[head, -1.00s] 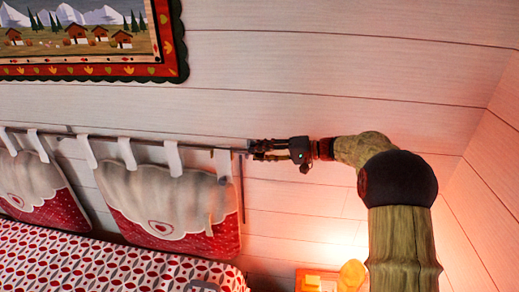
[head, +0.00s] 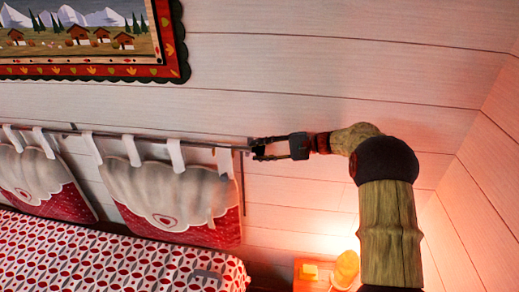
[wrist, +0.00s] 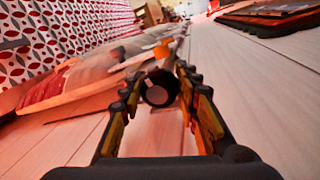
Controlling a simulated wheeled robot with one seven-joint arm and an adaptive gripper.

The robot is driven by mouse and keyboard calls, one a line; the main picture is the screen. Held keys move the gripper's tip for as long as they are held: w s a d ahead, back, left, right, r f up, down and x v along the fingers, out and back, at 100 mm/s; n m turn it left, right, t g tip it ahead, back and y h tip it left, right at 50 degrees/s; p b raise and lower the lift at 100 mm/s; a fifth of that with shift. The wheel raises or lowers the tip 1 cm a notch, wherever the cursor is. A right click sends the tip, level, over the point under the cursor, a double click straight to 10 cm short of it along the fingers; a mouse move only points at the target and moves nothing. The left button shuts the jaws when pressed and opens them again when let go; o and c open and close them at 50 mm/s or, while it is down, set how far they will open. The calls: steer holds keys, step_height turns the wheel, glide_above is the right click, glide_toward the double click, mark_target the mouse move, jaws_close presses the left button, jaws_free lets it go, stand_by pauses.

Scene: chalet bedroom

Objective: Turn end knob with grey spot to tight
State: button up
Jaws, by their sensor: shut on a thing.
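The end knob (wrist: 158,89) is a dark round cap with a grey spot on its face. It shows in the middle of the wrist view, at the right end of the curtain rod. My gripper (wrist: 160,80) is shut on the knob, one finger on each side of it. In the head view my gripper (head: 257,149) reaches in from the right to the end of the rod (head: 205,146), and its fingers largely hide the knob there. An orange piece (wrist: 161,51) shows just behind the knob in the wrist view.
Red and white padded hangings (head: 170,195) hang by white loops from the rod. A patterned bed (head: 110,265) lies below. A framed picture (head: 95,72) hangs above left. A glowing lamp (head: 346,268) stands at the lower right. The wall around my gripper is bare.

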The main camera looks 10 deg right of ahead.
stand_by(0.3)
steer(key=o, duration=1.1)
steer(key=shift+o, duration=0.4)
